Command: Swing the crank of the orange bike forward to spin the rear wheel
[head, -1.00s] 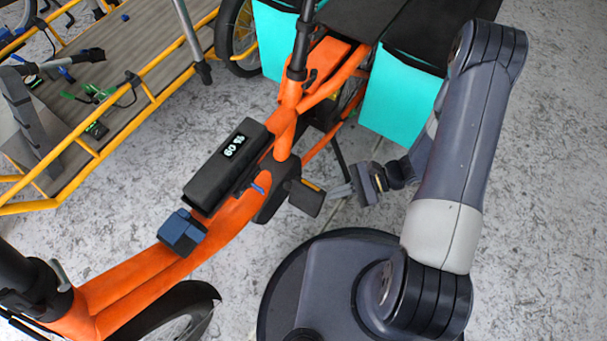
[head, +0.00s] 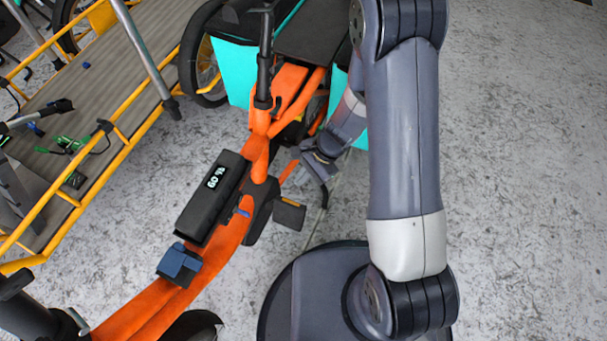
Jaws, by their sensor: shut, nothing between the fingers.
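The orange bike (head: 232,237) runs from lower left to the top centre in the head view. Its near-side pedal (head: 289,213) is a dark flat block beside the dark drive housing (head: 261,208). The crank arm behind the pedal is hard to make out. My gripper (head: 325,190) is shut and empty, a little above and right of the pedal in the picture, apart from it. It is beside the rear part of the frame. The rear wheel is mostly hidden by my arm, the teal panniers (head: 238,75) and the rear rack.
A black battery pack with a lit display (head: 213,198) sits on the bike's frame. A yellow-railed cargo bed (head: 75,107) with small parts on it stands at left. The speckled floor (head: 525,170) at right is clear.

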